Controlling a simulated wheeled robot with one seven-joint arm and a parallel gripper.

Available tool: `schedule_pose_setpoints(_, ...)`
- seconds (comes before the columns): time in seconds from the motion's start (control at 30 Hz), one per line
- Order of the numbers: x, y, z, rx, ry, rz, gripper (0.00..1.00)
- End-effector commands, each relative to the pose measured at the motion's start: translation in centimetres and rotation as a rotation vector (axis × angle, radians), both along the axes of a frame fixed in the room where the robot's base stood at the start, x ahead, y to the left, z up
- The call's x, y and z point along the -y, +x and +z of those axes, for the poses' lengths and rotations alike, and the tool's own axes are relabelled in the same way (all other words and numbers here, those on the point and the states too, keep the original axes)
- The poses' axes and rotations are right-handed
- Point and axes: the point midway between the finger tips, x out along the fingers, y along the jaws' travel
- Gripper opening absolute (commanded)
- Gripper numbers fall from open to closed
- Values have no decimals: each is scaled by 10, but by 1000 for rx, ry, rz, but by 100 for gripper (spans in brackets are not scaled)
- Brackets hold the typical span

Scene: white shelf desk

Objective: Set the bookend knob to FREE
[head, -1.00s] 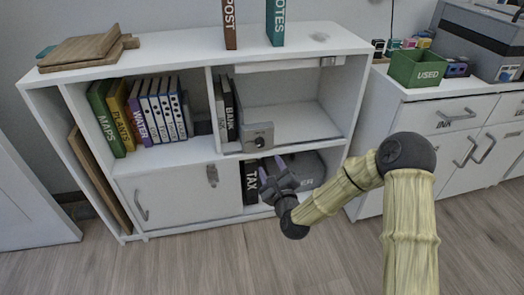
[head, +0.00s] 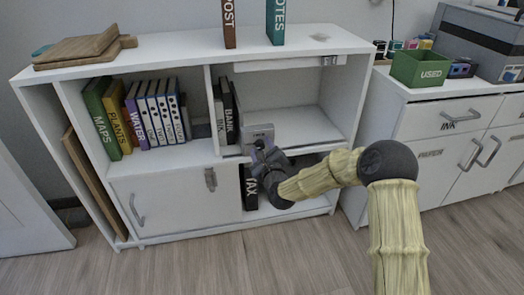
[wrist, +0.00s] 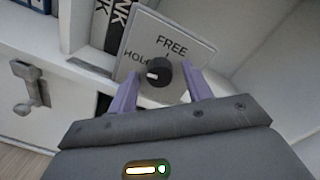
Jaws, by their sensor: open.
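The grey metal bookend (head: 258,131) stands on the middle shelf, right of the BANK binders. In the wrist view its plate (wrist: 196,50) carries FREE at the top and HOLD at the left. The round black knob (wrist: 160,70) is on the plate below FREE. Its white mark is on the left side, towards HOLD. My gripper (head: 258,150) is in front of the bookend and hides its lower part in the head view. In the wrist view my gripper (wrist: 162,82) is open, with one purple finger on either side of the knob. I cannot tell whether they touch it.
Black BANK binders (head: 229,112) stand just left of the bookend. The shelf (head: 305,130) to its right is bare. A latched cabinet door (head: 168,203) is below left. The TAX binder (head: 249,187) stands below, beside my gripper. A green USED box (head: 421,68) is at the right.

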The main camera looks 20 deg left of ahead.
Motion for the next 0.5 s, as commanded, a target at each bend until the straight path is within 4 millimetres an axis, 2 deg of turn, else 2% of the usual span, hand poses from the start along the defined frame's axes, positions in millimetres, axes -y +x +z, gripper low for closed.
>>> schedule_pose_setpoints(0.07, 0, 0, 0, 0, 0, 0, 46)
schedule_pose_setpoints(0.27, 0, 0, 0, 0, 0, 0, 7)
schedule_pose_setpoints(0.5, 0, 0, 0, 4, -7, 1, 5)
